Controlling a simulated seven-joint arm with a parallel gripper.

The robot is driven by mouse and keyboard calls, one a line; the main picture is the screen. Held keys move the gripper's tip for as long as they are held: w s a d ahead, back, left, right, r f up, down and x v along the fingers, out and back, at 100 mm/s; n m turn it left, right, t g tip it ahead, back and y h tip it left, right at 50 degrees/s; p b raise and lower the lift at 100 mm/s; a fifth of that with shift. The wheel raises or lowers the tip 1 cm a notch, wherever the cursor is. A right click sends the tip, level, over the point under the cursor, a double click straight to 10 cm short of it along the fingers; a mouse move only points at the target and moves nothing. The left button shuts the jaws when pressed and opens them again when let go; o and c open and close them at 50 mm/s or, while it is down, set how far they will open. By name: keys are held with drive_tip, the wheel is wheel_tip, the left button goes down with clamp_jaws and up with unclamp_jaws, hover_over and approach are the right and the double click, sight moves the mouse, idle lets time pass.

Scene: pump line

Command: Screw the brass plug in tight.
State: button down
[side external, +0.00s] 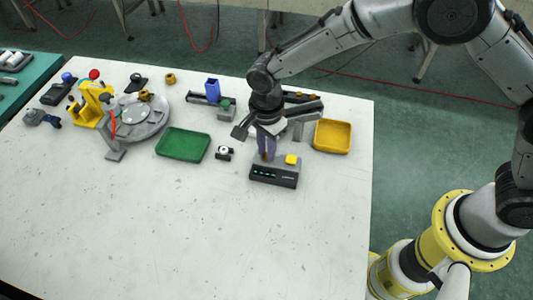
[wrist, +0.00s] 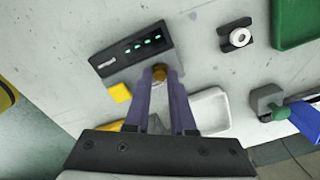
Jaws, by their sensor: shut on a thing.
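The brass plug (wrist: 160,73) shows in the wrist view as a small brass-coloured round end between my fingertips, over the grey box with the black front panel (wrist: 140,45). That box (side external: 274,178) has several green lights and a yellow block or button (side external: 291,160) on its top. My gripper (side external: 267,154) points down at the left part of the box top, and its purple fingers (wrist: 160,80) are shut on the plug. The fingers hide most of the plug, so I cannot tell how deep it sits in the box.
A yellow tray (side external: 333,136) stands right of my gripper, and a green tray (side external: 183,145) to the left. A small black fixture with a white ring (side external: 224,153) is close left of the box. A grey turntable (side external: 144,116) and yellow stand (side external: 92,104) are farther left. The front table is clear.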

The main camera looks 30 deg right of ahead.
drive_tip(key=shift+m, duration=0.3)
drive_tip(key=m, duration=0.6)
drive_tip(key=shift+m, duration=0.3)
drive_tip(key=c, duration=1)
unclamp_jaws()
drive_tip(key=shift+o, duration=0.2)
drive_tip(key=shift+r, duration=2.25)
